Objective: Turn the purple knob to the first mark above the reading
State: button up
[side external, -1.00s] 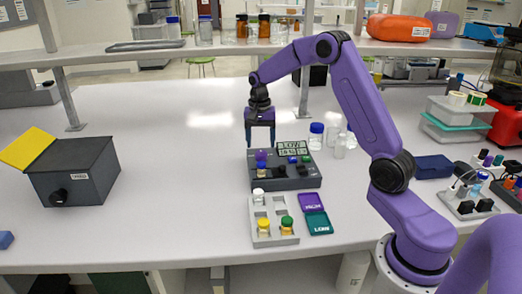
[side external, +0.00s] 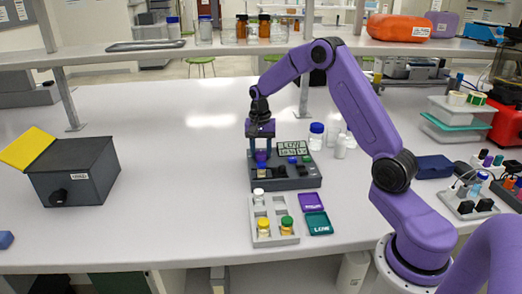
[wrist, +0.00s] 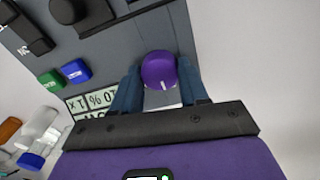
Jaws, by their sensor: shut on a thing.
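The purple knob (wrist: 159,70) stands on the dark grey rig (side external: 300,181) and shows a white pointer line in the wrist view. My gripper (side external: 261,154) is lowered over it and shut on the knob, with one blue finger on each side. The knob also shows between the fingers in the side view (side external: 261,156). The rig's display (side external: 293,148) has a top line that looks like "LOW" and a lower line too small to read surely. In the wrist view the display (wrist: 92,103) is partly hidden by my gripper. The marks around the knob cannot be made out.
Blue (wrist: 76,71) and green (wrist: 51,78) buttons sit beside the display. A grey tray (side external: 263,236) with several vials and the purple (side external: 311,201) and green (side external: 318,223) cards lie in front of the rig. Blue-capped bottles (side external: 316,137) stand behind it.

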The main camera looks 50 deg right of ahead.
aim_at(260, 153)
jog(key=shift+n, duration=0.4)
jog(key=n, duration=0.4)
jog(key=shift+n, duration=0.3)
jog(key=shift+r+n, duration=0.1)
jog(key=shift+n, duration=2.1)
jog(key=o, duration=1.1)
jog(key=shift+c, duration=0.2)
notch_tip(260, 153, up, 17)
jog(key=shift+a+r, duration=0.2)
